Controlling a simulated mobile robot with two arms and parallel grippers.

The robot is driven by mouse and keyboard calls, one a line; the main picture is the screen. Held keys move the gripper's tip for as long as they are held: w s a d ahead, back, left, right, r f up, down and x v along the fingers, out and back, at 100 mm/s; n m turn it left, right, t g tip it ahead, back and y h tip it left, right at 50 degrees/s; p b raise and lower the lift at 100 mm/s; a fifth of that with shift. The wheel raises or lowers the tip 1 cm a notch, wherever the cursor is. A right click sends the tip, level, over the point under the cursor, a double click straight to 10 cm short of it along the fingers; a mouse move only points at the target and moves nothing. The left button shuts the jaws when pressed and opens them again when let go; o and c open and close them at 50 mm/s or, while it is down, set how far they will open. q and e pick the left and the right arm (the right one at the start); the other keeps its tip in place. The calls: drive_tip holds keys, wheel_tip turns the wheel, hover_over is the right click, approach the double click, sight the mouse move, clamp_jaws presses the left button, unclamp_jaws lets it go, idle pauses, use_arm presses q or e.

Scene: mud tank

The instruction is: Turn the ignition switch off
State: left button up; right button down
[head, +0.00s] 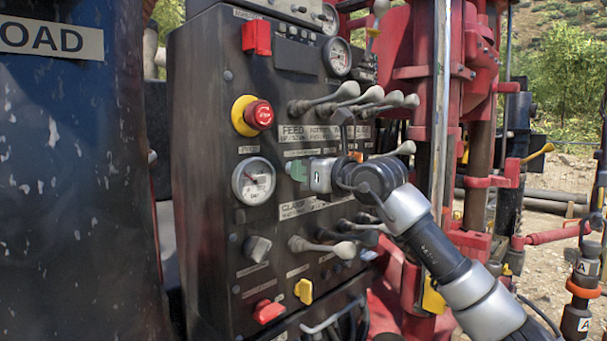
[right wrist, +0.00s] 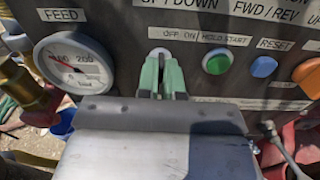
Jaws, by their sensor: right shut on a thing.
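The ignition switch (right wrist: 160,52) shows in the right wrist view as a pale tip under the OFF and ON labels on the dark control panel (right wrist: 120,18). My right gripper (right wrist: 162,78) has its two green fingertips close together around the switch. It is shut on the switch, and the fingers hide most of it. In the head view my right gripper (head: 297,171) reaches the panel from the right, just right of the FEED gauge (head: 253,181). The switch itself is hidden there by the fingers. Which way the switch points cannot be told. My left gripper is not in view.
Levers stick out above (head: 350,92) and below (head: 323,246) my right gripper. A red emergency stop (head: 259,115) is at upper left. In the wrist view a green button (right wrist: 218,61) and a blue button (right wrist: 263,66) sit right of the switch.

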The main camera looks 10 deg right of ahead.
idle(0.6)
drive_tip(key=c, duration=1.3)
unclamp_jaws()
drive_tip(key=shift+d, duration=0.1)
drive_tip(key=shift+n, duration=0.3)
drive_tip(key=b+v, duration=0.3)
drive_tip(key=v, duration=0.7)
drive_tip(key=shift+s+d+b, duration=0.15)
drive_tip(key=shift+s+b, duration=0.2)
drive_tip(key=shift+b, duration=0.05)
